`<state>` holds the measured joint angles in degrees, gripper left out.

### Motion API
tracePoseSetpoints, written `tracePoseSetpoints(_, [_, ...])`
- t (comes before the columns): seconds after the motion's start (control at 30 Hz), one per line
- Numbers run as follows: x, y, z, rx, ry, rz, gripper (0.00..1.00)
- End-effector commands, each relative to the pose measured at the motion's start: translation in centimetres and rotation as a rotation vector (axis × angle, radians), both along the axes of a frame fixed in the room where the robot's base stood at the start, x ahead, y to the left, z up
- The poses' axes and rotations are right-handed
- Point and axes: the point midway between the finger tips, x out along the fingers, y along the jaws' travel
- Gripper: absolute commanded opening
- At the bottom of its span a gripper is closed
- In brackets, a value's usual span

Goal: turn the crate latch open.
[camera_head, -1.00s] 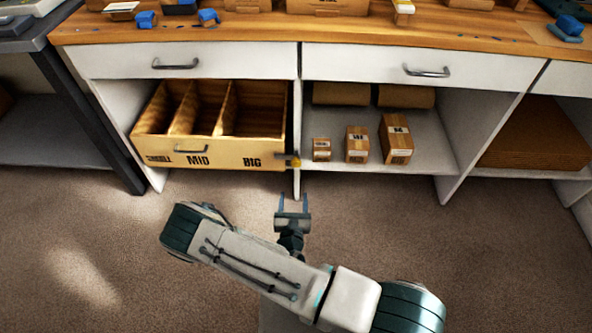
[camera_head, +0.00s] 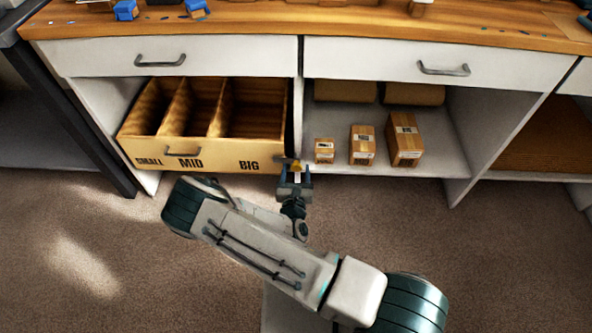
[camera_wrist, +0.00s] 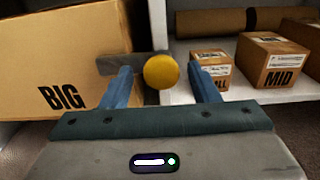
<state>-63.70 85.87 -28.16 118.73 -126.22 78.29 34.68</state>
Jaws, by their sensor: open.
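The wooden crate (camera_head: 215,156) marked SMALL, MID and BIG sits in the left shelf bay. Its side also shows in the wrist view (camera_wrist: 85,45). The latch is a grey bar with a round yellow knob (camera_wrist: 161,71) at the crate's right front edge; the bar lies roughly level, running left from the knob. In the head view the latch (camera_head: 295,166) is partly hidden by my gripper. My gripper (camera_head: 295,177) is open in front of the latch. In the wrist view the knob appears between the two blue fingers (camera_wrist: 163,88), with gaps on both sides.
Several items share the right bay: three small boxes, including the one marked MID (camera_wrist: 275,62), and brown rolls (camera_head: 345,91) behind. A white upright panel (camera_head: 298,115) divides the bays just behind the latch. White drawers (camera_head: 170,57) sit above. The carpet (camera_head: 120,240) in front is clear.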

Motion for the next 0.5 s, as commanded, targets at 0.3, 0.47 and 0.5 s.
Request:
tracePoseSetpoints(0.3, [0.0,-0.12,-0.01,-0.001,0.001,-0.002,0.05])
tracePoseSetpoints(0.47, [-0.03,-0.09,0.01,0.002,0.001,-0.002,0.0])
tracePoseSetpoints(0.5, [-0.04,-0.09,0.03,0.005,0.001,-0.002,0.0])
